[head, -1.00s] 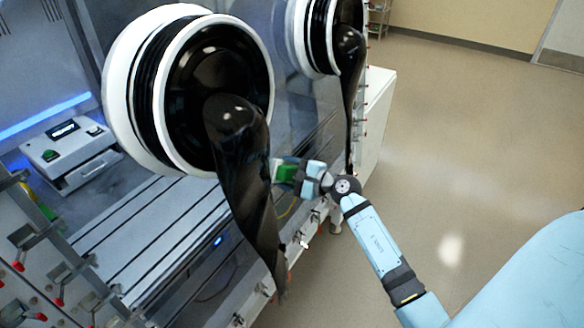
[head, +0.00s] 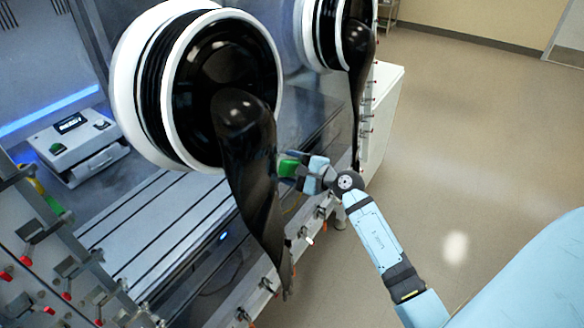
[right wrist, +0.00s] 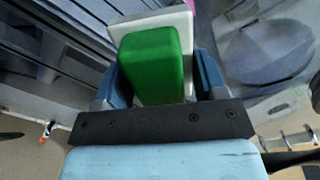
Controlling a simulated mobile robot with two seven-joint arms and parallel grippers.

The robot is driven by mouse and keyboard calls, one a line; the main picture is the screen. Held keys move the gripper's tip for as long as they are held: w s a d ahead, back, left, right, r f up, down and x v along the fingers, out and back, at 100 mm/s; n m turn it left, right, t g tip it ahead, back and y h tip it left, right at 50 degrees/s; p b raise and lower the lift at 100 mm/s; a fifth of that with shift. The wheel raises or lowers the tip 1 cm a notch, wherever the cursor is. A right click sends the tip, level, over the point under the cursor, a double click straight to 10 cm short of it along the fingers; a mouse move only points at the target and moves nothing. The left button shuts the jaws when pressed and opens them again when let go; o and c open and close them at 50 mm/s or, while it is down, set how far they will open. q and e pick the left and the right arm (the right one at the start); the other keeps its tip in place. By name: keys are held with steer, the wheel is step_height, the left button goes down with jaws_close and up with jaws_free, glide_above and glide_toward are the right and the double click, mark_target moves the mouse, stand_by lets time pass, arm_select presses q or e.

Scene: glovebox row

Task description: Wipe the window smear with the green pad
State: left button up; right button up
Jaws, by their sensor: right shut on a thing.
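The green pad (head: 288,167) is in my right gripper (head: 300,170), between the two black gloves at the glovebox front. In the right wrist view the green pad (right wrist: 152,62) sits between the blue fingers, with a white layer on its far side. The right gripper (right wrist: 160,85) is shut on it. The clear window (head: 296,112) lies just beyond the pad; whether they touch I cannot tell. In the right wrist view a pink patch (right wrist: 178,4) shows at the top edge, behind the white layer, mostly hidden; it may be the smear. My left gripper is out of view.
A large black glove (head: 248,160) hangs from its white-ringed port left of my right gripper. A second black glove (head: 358,70) hangs close on the right. Inside the box is a white device (head: 75,145). Clamps line the front edge. Open floor (head: 470,150) lies to the right.

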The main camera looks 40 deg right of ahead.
mark_target(295, 159)
steer(key=shift+x, duration=0.85)
steer(key=shift+d, duration=0.1)
steer(key=shift+w+d+f+b, duration=0.1)
steer(key=shift+w+d+b, duration=0.15)
steer(key=shift+d+b, duration=0.35)
steer(key=shift+w+d+f+b, duration=0.1)
steer(key=shift+w+d+b, duration=0.1)
steer(key=shift+d+b, duration=0.4)
steer(key=shift+w+d+r, duration=0.15)
steer(key=shift+d, duration=0.4)
